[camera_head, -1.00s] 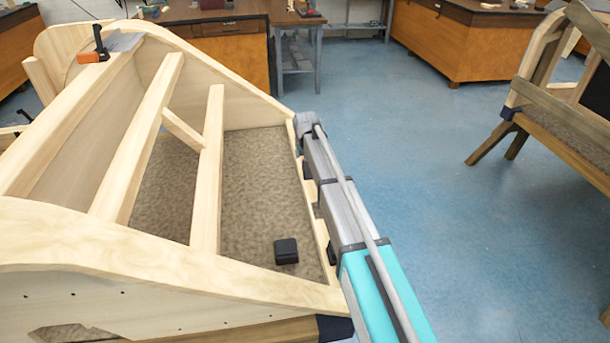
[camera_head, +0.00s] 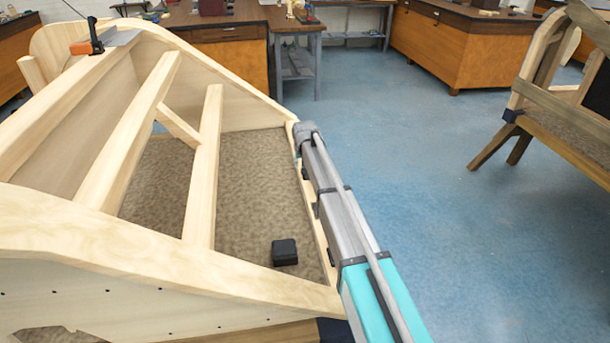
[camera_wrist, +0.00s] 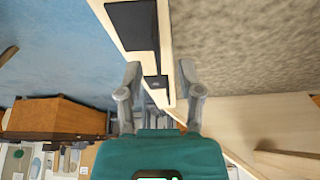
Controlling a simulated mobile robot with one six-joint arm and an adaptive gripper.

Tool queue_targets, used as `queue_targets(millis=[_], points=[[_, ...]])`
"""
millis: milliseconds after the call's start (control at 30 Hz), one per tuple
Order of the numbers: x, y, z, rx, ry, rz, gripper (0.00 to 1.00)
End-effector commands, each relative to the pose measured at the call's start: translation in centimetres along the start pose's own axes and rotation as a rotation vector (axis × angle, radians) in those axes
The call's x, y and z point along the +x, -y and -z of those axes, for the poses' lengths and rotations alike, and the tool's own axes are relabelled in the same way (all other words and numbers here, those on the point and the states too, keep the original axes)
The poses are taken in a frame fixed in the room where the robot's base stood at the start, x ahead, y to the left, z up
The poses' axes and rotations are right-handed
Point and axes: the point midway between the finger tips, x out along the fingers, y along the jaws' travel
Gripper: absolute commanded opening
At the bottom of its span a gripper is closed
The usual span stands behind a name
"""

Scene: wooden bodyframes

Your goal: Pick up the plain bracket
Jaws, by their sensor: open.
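My gripper (camera_wrist: 159,76) is open in the wrist view, its two grey fingers apart on either side of a pale wooden rail (camera_wrist: 166,45). A small dark piece (camera_wrist: 155,82) shows on the rail between the fingers, and a larger dark plate (camera_wrist: 133,25) lies further up the rail. I cannot tell which dark piece is the plain bracket. Nothing is visibly held. In the head view, a black block (camera_head: 284,252) sits on the brown speckled panel (camera_head: 256,190), left of my arm. My arm covers part of the rail, and my fingers are hidden there.
The wooden bodyframe (camera_head: 202,165) fills the left, with slanted beams. An orange and black clamp (camera_head: 88,42) sits on its upper left. Blue floor (camera_head: 430,200) is clear to the right. A second frame (camera_head: 560,120) stands at far right; benches (camera_head: 450,50) line the back.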

Motion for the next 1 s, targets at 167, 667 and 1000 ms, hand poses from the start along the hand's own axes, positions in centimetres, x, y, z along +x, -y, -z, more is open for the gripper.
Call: queue_targets(millis=[167, 667, 1000], points=[[0.0, 0.0, 0.0, 0.0, 0.0, 0.0, 0.47], [1.9, -0.1, 0.1, -0.001, 0.0, 0.0, 0.47], [4.6, -0.2, 0.3, -0.001, 0.0, 0.0, 0.47]])
